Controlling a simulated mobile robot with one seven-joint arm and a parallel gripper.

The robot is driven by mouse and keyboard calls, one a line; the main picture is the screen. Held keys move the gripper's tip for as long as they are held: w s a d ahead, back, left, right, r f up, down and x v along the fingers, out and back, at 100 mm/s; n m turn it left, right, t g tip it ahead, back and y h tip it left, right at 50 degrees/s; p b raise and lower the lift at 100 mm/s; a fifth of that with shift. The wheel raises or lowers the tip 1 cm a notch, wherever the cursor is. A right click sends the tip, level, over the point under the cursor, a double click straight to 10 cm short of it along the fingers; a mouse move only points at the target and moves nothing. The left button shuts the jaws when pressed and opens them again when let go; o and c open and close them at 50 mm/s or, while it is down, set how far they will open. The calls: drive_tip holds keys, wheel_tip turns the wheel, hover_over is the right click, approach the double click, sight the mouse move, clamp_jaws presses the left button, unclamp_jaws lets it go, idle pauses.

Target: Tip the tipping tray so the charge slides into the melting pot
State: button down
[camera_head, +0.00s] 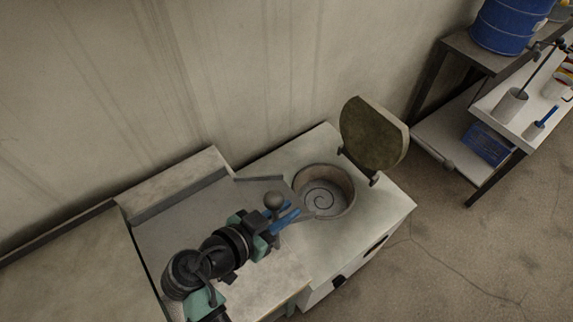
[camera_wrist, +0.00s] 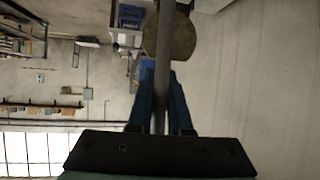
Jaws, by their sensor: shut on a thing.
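The tipping tray (camera_head: 185,205) is a flat grey pan with a raised back wall, on the bench left of the pot. Its narrow end reaches the pot's left rim. The melting pot (camera_head: 323,192) is a round well with a spiral on its floor; I see no charge in it. My gripper (camera_head: 292,213) has blue fingers, beside the tray's narrow end. It is shut on a grey bar-like handle (camera_wrist: 160,65), which runs between the fingers in the wrist view. A round dark knob (camera_head: 273,200) shows just behind the fingers. No charge is visible; my arm covers part of the tray.
The pot's round lid (camera_head: 372,135) stands open on its hinge at the pot's right. A wall rises behind the bench. At upper right, a rack (camera_head: 450,135) holds a blue drum (camera_head: 508,25) and tools. The floor at lower right is clear.

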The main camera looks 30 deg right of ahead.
drive_tip(key=c, duration=0.8)
unclamp_jaws()
drive_tip(key=shift+a, duration=0.1)
drive_tip(key=shift+c, duration=0.2)
drive_tip(key=b+v, duration=0.2)
drive_tip(key=v, duration=1.1)
drive_tip(key=shift+b, duration=0.4)
